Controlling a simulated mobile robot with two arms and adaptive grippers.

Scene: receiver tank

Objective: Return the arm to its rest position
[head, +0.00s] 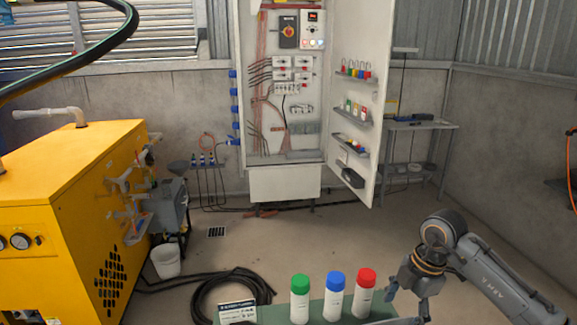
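My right arm comes in at the lower right, bent at the elbow. Its gripper (408,300) points down beside the right end of a green surface (275,313). Its fingers look spread apart with nothing between them. It is to the right of a white bottle with a red cap (364,294), apart from it in the picture. My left arm and gripper are not in view.
A blue-capped bottle (335,299), a green-capped bottle (300,302) and a small label card (237,312) stand on the green surface. A yellow machine (55,190) is at left, a black hose coil (215,290) on the floor, and an open electrical cabinet (285,185) behind. Floor between is mostly clear.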

